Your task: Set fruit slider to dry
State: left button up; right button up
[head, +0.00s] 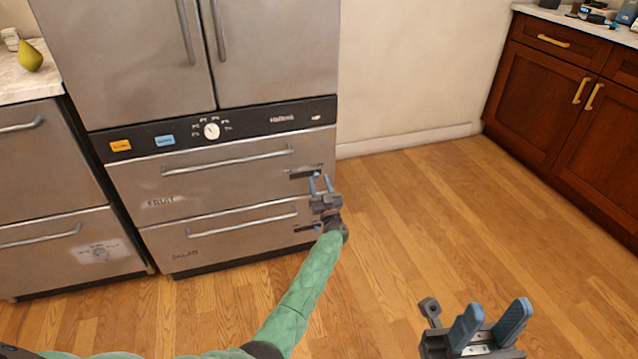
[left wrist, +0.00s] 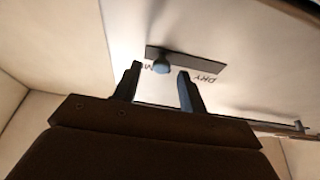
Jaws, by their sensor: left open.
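The fruit drawer (head: 165,190), marked FRUIT, is the upper steel drawer under the fridge doors. Its slider is a dark slot (left wrist: 200,63) with a small blue-grey knob (left wrist: 161,66). In the left wrist view the DRY label is upside down by the slot's right part; the knob is near the other end, by a partly hidden label starting with M. My left gripper (head: 320,178) is open in front of the slider. In the left wrist view the knob appears between its fingertips (left wrist: 159,72); contact cannot be told. My right gripper (head: 493,309) is open and empty above the floor.
The salad drawer (head: 215,240) with its own slider slot is just below. A dial panel (head: 255,124) runs above the fruit drawer. Bar handles (head: 228,160) stick out from the drawers. Wooden cabinets (head: 555,95) stand at right. The floor (head: 410,220) between is clear.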

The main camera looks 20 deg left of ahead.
pick_arm(q)
jog(key=shift+w+a+r, duration=0.25)
jog(key=shift+w+a, duration=0.15)
jog(key=shift+w, duration=0.05)
grip_shut()
